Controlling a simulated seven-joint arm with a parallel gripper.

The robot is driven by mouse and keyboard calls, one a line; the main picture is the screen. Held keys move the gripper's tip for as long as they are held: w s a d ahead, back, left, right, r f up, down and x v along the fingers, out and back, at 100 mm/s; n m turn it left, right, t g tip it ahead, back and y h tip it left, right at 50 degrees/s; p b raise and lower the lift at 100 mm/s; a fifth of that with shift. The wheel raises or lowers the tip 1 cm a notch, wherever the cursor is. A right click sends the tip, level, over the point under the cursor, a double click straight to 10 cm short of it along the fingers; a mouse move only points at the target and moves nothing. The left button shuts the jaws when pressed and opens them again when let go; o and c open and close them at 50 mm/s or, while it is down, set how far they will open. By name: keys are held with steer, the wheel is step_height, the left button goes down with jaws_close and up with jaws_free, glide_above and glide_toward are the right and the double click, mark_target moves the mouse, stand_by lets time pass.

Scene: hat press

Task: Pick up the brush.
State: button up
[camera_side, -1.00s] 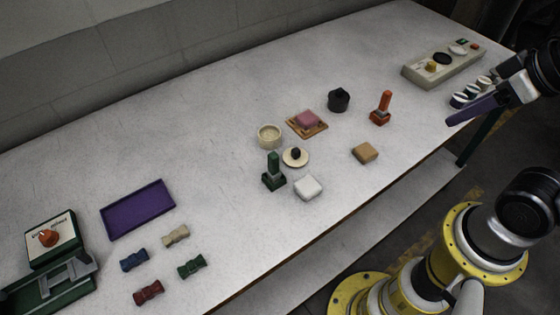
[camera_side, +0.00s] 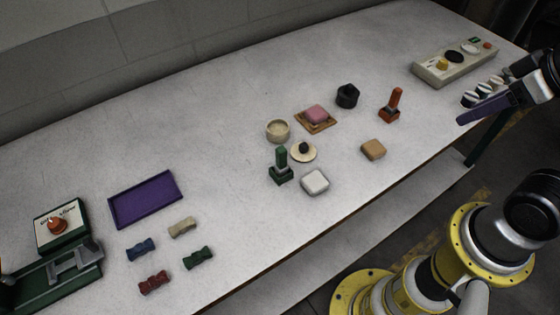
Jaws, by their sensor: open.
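No thing can be told for certain as the brush. Two upright handled tools stand on the table: an orange-red one (camera_side: 391,106) at the right of the middle group and a dark green one (camera_side: 280,167) at its front left. Either could be the brush; their undersides are hidden. My gripper (camera_side: 486,107) is at the right edge of the view, by the table's front right edge. One long purple finger shows, pointing left and down. It is open, with nothing seen in it, and is apart from both tools.
Near them are a tan block (camera_side: 373,149), white block (camera_side: 314,182), round lidded disc (camera_side: 303,153), cream bowl (camera_side: 278,130), pink block (camera_side: 316,113) and black pot (camera_side: 347,96). A purple tray (camera_side: 146,199) lies left.

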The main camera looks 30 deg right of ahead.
steer(key=shift+o, duration=0.7)
